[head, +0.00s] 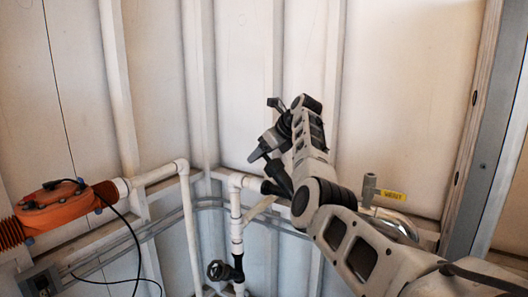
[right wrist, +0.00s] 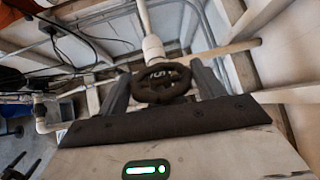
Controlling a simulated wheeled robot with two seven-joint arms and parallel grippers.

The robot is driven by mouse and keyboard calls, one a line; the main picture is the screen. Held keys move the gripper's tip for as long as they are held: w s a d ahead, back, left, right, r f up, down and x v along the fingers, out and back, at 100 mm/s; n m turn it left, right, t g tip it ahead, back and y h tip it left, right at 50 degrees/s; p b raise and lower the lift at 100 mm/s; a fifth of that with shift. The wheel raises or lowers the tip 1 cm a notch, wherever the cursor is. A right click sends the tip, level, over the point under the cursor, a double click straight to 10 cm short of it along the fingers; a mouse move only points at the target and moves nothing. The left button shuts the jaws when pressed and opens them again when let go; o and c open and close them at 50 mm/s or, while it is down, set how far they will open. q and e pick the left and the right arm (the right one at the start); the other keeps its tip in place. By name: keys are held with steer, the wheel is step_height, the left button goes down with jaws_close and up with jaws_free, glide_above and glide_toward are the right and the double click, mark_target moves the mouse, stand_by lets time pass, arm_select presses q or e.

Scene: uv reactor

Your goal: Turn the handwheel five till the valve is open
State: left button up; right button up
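In the right wrist view a dark round handwheel (right wrist: 162,83) with blurred pale lettering sits at the end of a white pipe. My right gripper (right wrist: 163,88) is open, with one grey finger on each side of the wheel and a small gap showing on both sides. In the head view my right gripper (head: 266,130) is at the end of the arm from the right, near a black fitting (head: 279,180) on the white pipe. The wheel's number cannot be read, and its opening state cannot be told. My left gripper is not in view.
White pipes (head: 236,215) stand in the corner, with a second black valve wheel (head: 218,270) low on them. An orange unit (head: 62,208) with a black cable is at left. A metal valve with a yellow tag (head: 393,195) sits behind my arm. Wall panels close off the back.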

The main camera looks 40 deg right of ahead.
steer(key=shift+d+r+y, duration=0.15)
steer(key=shift+y, duration=0.25)
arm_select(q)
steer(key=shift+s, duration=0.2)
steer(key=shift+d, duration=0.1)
arm_select(e)
steer(key=shift+n+y, duration=0.3)
steer(key=shift+y, duration=0.1)
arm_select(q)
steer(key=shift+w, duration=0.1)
arm_select(e)
steer(key=o, duration=0.9)
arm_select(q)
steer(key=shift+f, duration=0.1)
arm_select(e)
steer(key=shift+s, duration=0.1)
steer(key=shift+s+r+b, duration=0.15)
steer(key=shift+s+b, duration=0.05)
steer(key=shift+b, duration=0.15)
arm_select(q)
steer(key=b, duration=0.1)
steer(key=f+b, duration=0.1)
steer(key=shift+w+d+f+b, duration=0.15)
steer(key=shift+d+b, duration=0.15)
steer(key=shift+b, duration=0.05)
arm_select(e)
steer(key=v, duration=1.5)
steer(key=shift+w+d+r, duration=0.1)
steer(key=shift+w+r, duration=0.05)
steer(key=shift+r, duration=0.1)
